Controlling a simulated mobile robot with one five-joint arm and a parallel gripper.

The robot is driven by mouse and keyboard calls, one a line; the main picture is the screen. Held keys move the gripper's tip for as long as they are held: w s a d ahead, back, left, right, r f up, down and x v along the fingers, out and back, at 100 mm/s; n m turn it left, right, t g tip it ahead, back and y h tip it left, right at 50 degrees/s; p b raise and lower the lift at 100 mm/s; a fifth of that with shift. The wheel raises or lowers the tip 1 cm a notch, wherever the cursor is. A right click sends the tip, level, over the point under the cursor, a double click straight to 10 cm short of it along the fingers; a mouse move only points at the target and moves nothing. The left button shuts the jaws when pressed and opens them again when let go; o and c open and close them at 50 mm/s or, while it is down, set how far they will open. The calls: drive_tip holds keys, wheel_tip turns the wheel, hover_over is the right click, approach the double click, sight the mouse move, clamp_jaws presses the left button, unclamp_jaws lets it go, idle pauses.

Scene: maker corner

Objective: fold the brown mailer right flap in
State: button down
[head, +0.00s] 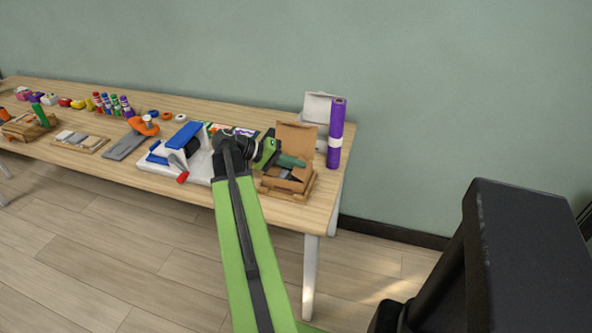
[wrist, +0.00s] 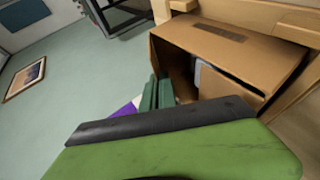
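The brown mailer (head: 296,137) stands open at the right end of the table, its tall back panel raised. In the wrist view its cardboard (wrist: 225,42) fills the upper right, with a dark opening and a pale item (wrist: 203,79) inside. My gripper (head: 291,161) reaches over the mailer from the left; its dark green fingers are in front of the raised panel. In the wrist view the dark green fingers (wrist: 158,94) are beside the cardboard edge, close together and partly hidden by my green arm part. I cannot tell which panel is the right flap or whether the fingers touch it.
A purple roll (head: 336,134) stands upright just right of the mailer. A white box (head: 318,107) is behind it. A wooden tray (head: 268,190) lies under the mailer. A blue and white device (head: 184,135) stands to the left.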

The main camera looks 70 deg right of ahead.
drive_tip(key=c, duration=1.7)
unclamp_jaws()
drive_tip(key=shift+r, duration=0.1)
drive_tip(key=shift+p+v, duration=4.05)
drive_tip(key=shift+v, duration=4.65)
